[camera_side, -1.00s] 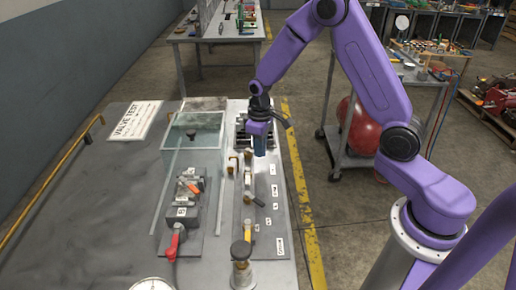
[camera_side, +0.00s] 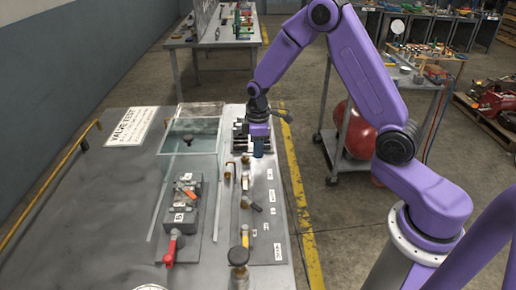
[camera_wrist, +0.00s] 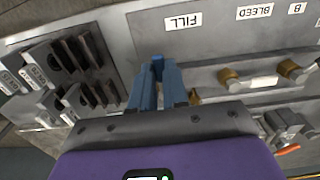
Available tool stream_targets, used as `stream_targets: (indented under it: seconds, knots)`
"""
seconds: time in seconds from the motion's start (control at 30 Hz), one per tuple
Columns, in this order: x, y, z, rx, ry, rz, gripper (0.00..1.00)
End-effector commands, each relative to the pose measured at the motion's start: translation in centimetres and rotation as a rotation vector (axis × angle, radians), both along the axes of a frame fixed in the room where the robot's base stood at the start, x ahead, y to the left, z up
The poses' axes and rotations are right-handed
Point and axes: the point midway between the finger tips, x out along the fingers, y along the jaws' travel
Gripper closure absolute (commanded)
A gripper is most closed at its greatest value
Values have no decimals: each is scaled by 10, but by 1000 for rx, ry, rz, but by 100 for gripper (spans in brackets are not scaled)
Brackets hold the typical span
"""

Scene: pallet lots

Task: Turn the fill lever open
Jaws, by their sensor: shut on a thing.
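My gripper (camera_side: 258,150) is at the far end of the grey valve panel (camera_side: 268,228), pointing down. In the wrist view its blue fingers (camera_wrist: 158,82) are close together, just below the upside-down FILL label (camera_wrist: 183,20). They are shut on the fill lever, which the fingers hide. A bit of brass fitting (camera_wrist: 194,97) shows just right of the fingers.
The BLEED label (camera_wrist: 255,11) is right of FILL, with a brass valve with a pale lever (camera_wrist: 262,82) below it. Black slotted blocks (camera_wrist: 75,60) stand left of the fingers. A clear water tank (camera_side: 190,136) stands left of the panel, and a red-handled valve (camera_side: 171,248) is nearer.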

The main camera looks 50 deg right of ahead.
Motion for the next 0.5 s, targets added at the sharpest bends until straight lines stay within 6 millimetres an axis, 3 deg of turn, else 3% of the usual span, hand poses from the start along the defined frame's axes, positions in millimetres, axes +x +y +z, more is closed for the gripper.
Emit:
stream_targets:
  seconds: [0.2, 0.23, 0.27, 0.5]
  knots:
    - [2, 1, 1, -1, -8, 6, 100]
    - [2, 1, 1, -1, -8, 6, 83]
    - [2, 1, 1, -1, -8, 6, 75]
    - [1, 0, 1, 0, -4, 3, 75]
